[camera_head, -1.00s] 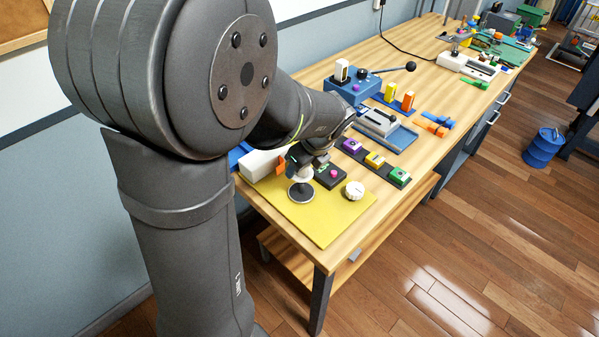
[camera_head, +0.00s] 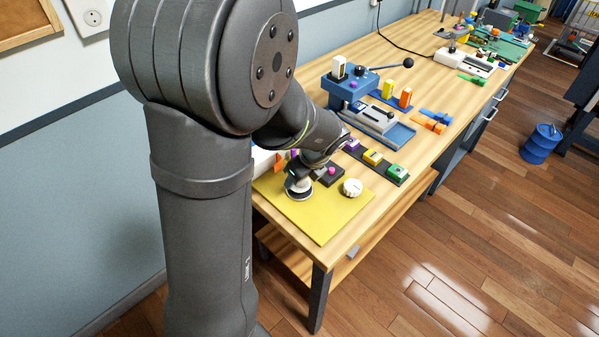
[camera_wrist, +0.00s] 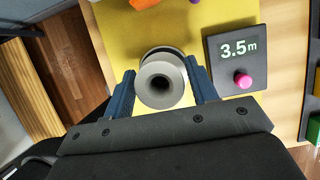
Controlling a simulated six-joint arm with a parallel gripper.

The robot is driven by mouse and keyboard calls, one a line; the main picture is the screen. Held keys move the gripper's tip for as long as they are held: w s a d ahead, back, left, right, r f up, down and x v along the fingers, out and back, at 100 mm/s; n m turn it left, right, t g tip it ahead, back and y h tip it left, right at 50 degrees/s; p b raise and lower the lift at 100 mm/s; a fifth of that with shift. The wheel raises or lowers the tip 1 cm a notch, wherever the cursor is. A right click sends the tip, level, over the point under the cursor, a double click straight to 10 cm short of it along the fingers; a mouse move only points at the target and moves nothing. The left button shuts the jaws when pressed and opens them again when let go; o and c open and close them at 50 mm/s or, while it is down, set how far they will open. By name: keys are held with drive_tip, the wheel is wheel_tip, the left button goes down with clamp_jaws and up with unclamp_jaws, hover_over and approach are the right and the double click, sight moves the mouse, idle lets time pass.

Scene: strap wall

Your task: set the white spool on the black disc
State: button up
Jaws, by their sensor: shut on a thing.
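My gripper (camera_wrist: 162,90) is shut on the white spool (camera_wrist: 160,72), with one blue finger on each side of it. In the wrist view I look down onto the spool's round top and its dark centre hole. A dark edge of the black disc (camera_wrist: 162,49) shows just beyond the spool, so the spool is over the disc. In the head view my gripper (camera_head: 300,182) is low over the disc (camera_head: 299,197), on the yellow mat (camera_head: 325,218). There the gripper mostly hides the spool. I cannot tell whether spool and disc touch.
A dark box marked 3.5 m (camera_wrist: 223,68) with a pink button (camera_wrist: 242,80) stands close on the right. A white round knob (camera_head: 352,187) is on the mat's right side. A strip with coloured blocks (camera_head: 373,158) lies behind. The mat's front is clear.

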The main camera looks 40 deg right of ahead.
drive_tip(key=o, duration=1)
drive_tip(key=shift+c, duration=0.2)
drive_tip(key=shift+r, duration=0.1)
drive_tip(key=shift+r, duration=0.3)
drive_tip(key=v, duration=1.2)
drive_tip(key=shift+r, duration=0.25)
drive_tip(key=shift+f, duration=0.1)
drive_tip(key=x, duration=1.2)
drive_tip(key=shift+f, duration=0.65)
drive_tip(key=shift+r, duration=0.35)
